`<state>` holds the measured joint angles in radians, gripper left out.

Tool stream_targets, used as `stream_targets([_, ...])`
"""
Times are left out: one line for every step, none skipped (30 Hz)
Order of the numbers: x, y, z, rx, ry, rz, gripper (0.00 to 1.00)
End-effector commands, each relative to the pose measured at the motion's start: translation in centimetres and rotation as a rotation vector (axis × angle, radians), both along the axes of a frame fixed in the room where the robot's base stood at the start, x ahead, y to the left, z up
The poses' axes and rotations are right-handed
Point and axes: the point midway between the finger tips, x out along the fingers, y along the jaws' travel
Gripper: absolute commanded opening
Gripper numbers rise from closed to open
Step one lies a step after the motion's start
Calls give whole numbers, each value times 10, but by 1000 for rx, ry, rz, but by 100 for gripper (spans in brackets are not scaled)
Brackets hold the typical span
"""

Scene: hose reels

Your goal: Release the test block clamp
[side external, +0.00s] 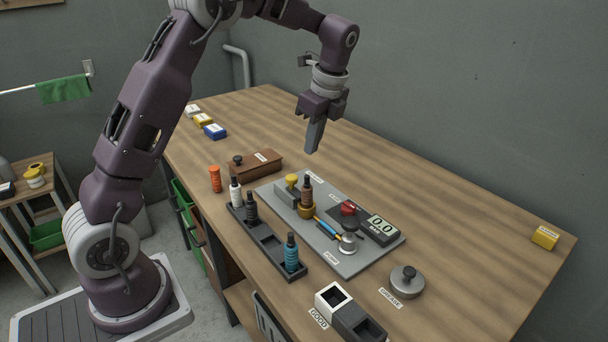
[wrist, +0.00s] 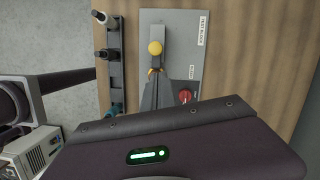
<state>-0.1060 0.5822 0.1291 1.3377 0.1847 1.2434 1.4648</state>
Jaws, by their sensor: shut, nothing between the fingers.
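The test block (side external: 286,196) is a grey block on a grey plate (side external: 267,187), with a yellow knob (side external: 291,180) above it. In the wrist view the yellow knob (wrist: 155,48) lies near the plate's far end, beside a "TEST BLOCK" label. A brown fitting (side external: 306,195) with a black tip stands upright in a brass-coloured collar (side external: 306,210) at the block's right end. My gripper (side external: 311,150) is shut and empty, pointing down, well above the bench and behind the plate. I cannot tell the clamp's position.
The plate also carries a red knob (side external: 348,208), a gauge (side external: 381,227) reading 0.0 and a blue-yellow hose piece (side external: 326,228). A dark rack (side external: 268,242) of bottle-like fittings lies in front. A brown lidded box (side external: 256,166) stands left.

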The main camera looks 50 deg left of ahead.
Motion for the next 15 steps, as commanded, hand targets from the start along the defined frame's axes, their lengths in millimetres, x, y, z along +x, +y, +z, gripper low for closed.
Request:
stream_targets([0, 0, 0, 0, 0, 0, 0])
stream_targets([0, 0, 0, 0, 0, 0, 0])
stream_targets([0, 0, -1, 0, 1, 1, 0])
stream_targets([-1, 0, -3, 0, 1, 1, 0])
stream_targets([-1, 1, -6, 0, 1, 1, 0])
stream_targets([-1, 2, -11, 0, 2, 1, 0])
stream_targets([-2, 3, -16, -1, 4, 2, 0])
stream_targets([-2, 5, -21, -1, 4, 2, 0])
stream_targets([-3, 6, -29, -1, 4, 2, 0])
stream_targets([-3, 8, -35, -1, 4, 2, 0])
stream_targets([-4, 9, -42, -1, 4, 2, 0])
stream_targets([-5, 11, -50, -1, 4, 2, 0])
stream_targets([-5, 13, -56, -1, 4, 2, 0])
stream_targets([-5, 15, -62, -1, 3, 2, 0])
stream_targets([-6, 16, -69, -1, 4, 2, 0])
